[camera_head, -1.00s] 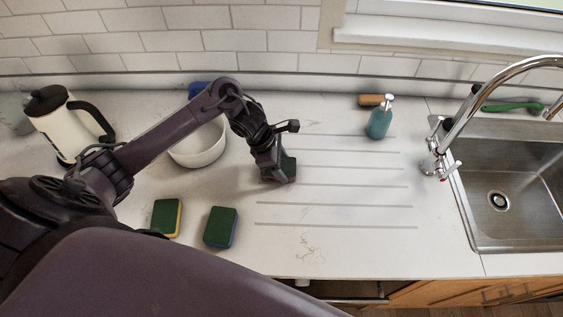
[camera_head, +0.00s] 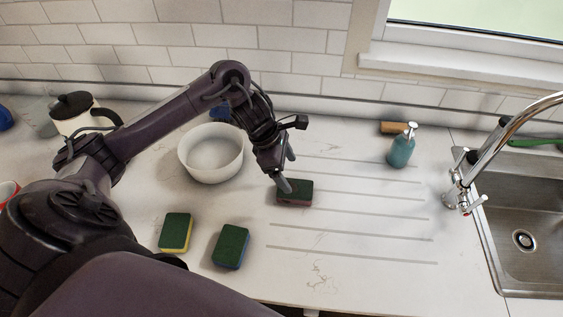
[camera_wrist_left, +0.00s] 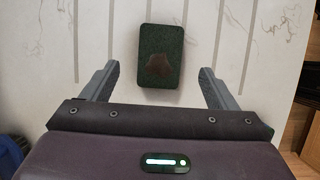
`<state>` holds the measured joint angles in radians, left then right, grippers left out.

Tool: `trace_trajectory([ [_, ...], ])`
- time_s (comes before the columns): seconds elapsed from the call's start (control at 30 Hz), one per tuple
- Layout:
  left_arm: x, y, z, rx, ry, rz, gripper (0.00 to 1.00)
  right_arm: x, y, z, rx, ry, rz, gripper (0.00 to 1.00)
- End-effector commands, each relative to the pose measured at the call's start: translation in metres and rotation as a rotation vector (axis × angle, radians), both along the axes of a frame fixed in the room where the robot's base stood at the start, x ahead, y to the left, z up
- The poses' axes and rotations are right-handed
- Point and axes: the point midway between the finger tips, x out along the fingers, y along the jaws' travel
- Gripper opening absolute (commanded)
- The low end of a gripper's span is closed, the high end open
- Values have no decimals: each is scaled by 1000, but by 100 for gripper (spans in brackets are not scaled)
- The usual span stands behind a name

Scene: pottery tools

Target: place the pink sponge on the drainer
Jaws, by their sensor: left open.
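The pink sponge (camera_head: 294,193) has a dark green top and a pinkish side. It lies flat on the grooved drainer (camera_head: 350,232), near the left ends of its grooves. My left gripper (camera_head: 286,172) is just above and behind the sponge, with its fingers apart and nothing between them. In the left wrist view the sponge (camera_wrist_left: 161,56) lies ahead of the open fingertips (camera_wrist_left: 160,80), clear of both, with a brown patch on its green face. My right gripper is not in view.
A green-and-yellow sponge (camera_head: 175,232) and a green-and-blue sponge (camera_head: 231,246) lie left of the drainer. A white bowl (camera_head: 212,160) stands behind them. A teal soap bottle (camera_head: 401,150) stands at the back, and the sink (camera_head: 530,235) is at the right.

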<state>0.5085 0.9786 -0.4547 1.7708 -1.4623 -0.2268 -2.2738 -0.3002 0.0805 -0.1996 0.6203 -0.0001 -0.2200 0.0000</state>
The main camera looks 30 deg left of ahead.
Motion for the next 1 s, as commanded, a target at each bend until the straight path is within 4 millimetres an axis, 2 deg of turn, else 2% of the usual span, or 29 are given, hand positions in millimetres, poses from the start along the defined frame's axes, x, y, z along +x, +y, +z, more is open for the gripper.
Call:
trace_trajectory([
  [0.13,-4,10,22,5,-3,0,81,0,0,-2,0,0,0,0],
  [0.3,-7,14,35,2,1,-1,81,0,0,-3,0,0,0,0],
  [1.0,-8,14,37,-1,2,-1,81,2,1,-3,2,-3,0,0],
])
